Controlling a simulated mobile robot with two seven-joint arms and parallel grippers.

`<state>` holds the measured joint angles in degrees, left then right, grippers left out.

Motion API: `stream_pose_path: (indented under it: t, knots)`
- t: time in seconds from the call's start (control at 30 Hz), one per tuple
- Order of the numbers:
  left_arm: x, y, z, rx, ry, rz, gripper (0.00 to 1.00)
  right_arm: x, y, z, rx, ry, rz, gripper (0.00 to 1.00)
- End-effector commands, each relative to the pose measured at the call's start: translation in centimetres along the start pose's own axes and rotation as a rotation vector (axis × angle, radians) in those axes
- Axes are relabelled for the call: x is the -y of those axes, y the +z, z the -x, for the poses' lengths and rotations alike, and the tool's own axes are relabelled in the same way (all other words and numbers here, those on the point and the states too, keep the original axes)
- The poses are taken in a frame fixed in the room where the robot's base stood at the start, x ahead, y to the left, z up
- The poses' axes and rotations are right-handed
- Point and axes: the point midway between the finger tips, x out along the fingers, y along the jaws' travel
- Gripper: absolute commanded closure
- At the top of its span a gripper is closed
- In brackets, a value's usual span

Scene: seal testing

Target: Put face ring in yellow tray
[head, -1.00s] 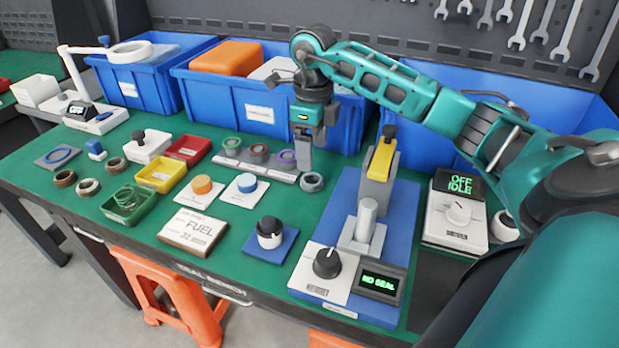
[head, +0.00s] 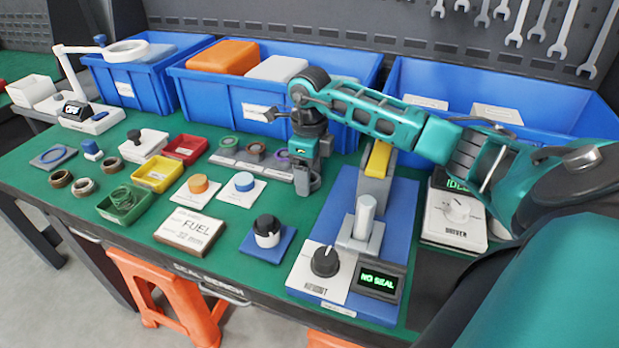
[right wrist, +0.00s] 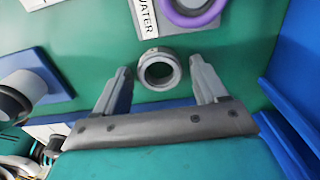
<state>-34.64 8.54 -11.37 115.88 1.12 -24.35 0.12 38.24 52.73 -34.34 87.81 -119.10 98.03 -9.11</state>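A short grey metallic ring (right wrist: 159,70) lies on the green bench in the right wrist view, in front of and between my right gripper's fingertips. It looks like the face ring, though no label shows. My right gripper (right wrist: 161,82) is open, with a gap on both sides of the ring. In the head view my right gripper (head: 306,186) points down at the bench and hides most of the ring. The yellow tray (head: 149,183) stands left of it, between a red tray (head: 186,149) and a green tray (head: 124,208). My left gripper is not in view.
A rack with several coloured rings (head: 254,155) stands just left of my right gripper. The blue-based tester (head: 392,212) reading NO SEAL is close on its right.

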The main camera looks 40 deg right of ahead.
Motion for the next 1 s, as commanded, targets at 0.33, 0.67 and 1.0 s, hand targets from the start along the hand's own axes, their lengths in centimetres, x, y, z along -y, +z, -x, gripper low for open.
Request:
stream_pose_path:
  t: [0.33, 0.67, 1.0]
  knots:
    - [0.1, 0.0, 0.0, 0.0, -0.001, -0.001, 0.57, 0.0, 0.0, 0.0, 0.0, 0.0, 0.0, 0.62]
    - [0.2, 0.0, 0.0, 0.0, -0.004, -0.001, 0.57, 0.0, 0.0, 0.1, 0.0, 0.0, 0.0, 0.87]
    - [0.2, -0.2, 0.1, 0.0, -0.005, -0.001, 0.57, 0.1, 0.0, 1.6, 0.002, -0.001, -0.001, 0.87]
